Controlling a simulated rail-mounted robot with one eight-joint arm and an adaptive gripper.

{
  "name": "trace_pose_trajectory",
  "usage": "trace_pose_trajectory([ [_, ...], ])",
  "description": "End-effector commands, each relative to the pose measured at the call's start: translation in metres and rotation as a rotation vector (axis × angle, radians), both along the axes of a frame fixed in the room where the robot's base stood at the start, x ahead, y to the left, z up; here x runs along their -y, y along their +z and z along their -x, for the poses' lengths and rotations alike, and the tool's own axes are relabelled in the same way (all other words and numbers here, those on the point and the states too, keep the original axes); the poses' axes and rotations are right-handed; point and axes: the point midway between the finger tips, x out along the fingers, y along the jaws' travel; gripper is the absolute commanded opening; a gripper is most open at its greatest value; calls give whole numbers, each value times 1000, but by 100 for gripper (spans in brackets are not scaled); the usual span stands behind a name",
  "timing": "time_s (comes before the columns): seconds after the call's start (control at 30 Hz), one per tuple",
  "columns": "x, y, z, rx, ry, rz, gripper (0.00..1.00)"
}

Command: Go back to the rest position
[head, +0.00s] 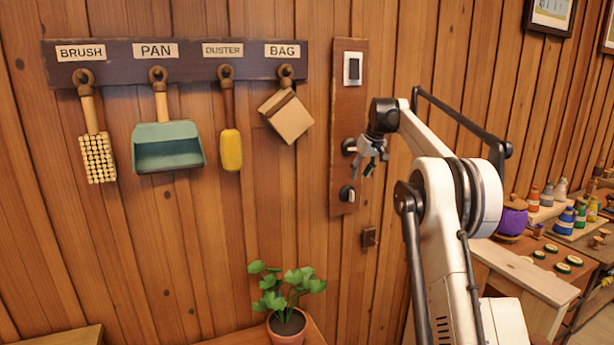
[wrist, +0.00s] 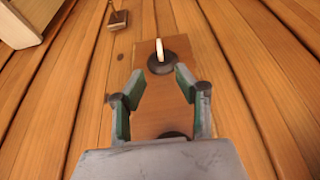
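My gripper (head: 370,160) is in front of the narrow wooden wall panel (head: 347,105), on its right side in the head view. In the wrist view my gripper (wrist: 161,80) has its two green-padded fingers apart, with nothing held between them. Behind the fingertips is the panel (wrist: 165,105), with a dark round fitting (wrist: 161,62) that has a pale upright piece on it. Another dark fitting is partly hidden by the gripper body. I cannot tell whether the fingertips touch the panel.
A labelled rack (head: 190,60) holds a brush (head: 97,155), pan (head: 168,147), duster (head: 231,150) and bag (head: 288,117). A potted plant (head: 287,325) stands below. A bench with bottles (head: 567,220) and a purple pot (head: 511,218) is at right.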

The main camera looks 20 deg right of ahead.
Motion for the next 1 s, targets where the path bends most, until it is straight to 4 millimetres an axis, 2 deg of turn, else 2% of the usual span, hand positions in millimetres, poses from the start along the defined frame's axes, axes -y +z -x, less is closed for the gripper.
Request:
trace_pose_trajectory([
  [0.17, -6, 5, 4, 2, -2, 1, 31],
  [0.37, -37, 26, 27, 14, -10, 7, 31],
  [0.7, -102, 58, 96, 44, -34, 18, 31],
  [1.0, -155, 65, 174, 74, -54, 25, 31],
])
